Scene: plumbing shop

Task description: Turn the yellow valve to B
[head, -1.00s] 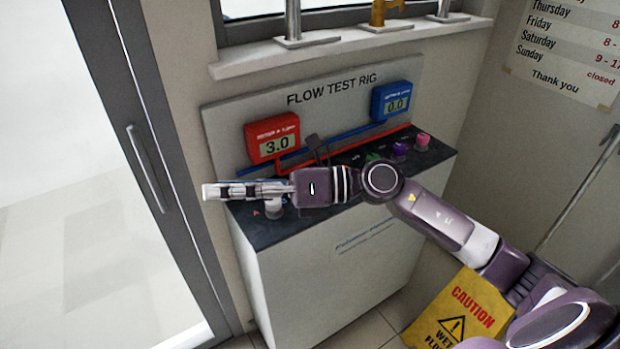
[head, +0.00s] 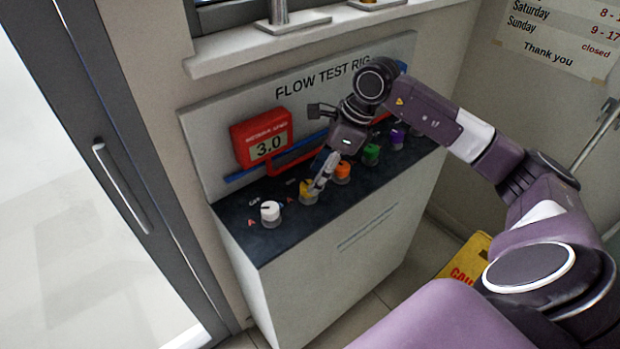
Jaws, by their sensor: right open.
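The yellow valve (head: 307,191) is a knob on the dark top of the flow test rig (head: 300,262), between a white knob (head: 270,211) and an orange knob (head: 342,171). My right gripper (head: 322,184) is open and points down at the yellow valve, with its fingers over or beside the knob's right side. I cannot tell if they touch it. The gripper hides part of the valve, and its pointer direction and letter marks cannot be read. My left gripper is not in view.
A red meter (head: 263,138) reading 3.0 stands on the backboard behind the knobs. Green (head: 371,154) and purple (head: 397,138) knobs sit further right. A glass door (head: 120,190) is at the left. A yellow caution sign (head: 466,258) is at the lower right.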

